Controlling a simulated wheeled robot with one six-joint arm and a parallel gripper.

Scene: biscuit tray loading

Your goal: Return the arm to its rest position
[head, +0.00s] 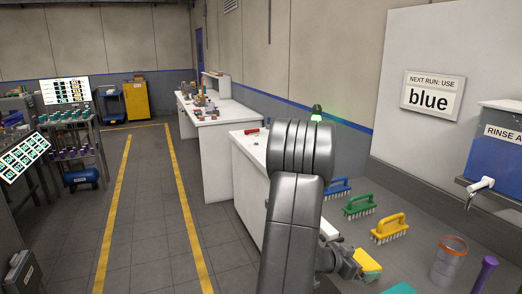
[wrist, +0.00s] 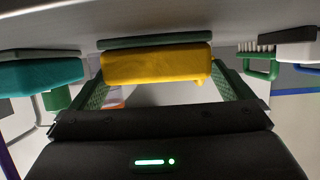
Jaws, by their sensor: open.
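My gripper (wrist: 160,80) is open in the wrist view, with a green pad on each finger. A yellow sponge (wrist: 157,66) with a thin green layer lies just beyond or between the fingertips; I cannot tell whether they touch it. The sponge also shows in the head view (head: 367,262), low on the grey counter, beside my gripper (head: 343,264). My grey arm (head: 292,205) stands upright in the middle of the head view and reaches down to the counter, hiding part of it.
On the counter stand blue (head: 337,189), green (head: 359,207) and yellow (head: 390,229) brushes and an orange-rimmed can (head: 450,258). A tap (head: 478,189) juts out under the rinse tank (head: 500,152). A teal block (wrist: 40,74) lies left in the wrist view. The floor aisle (head: 150,220) is clear.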

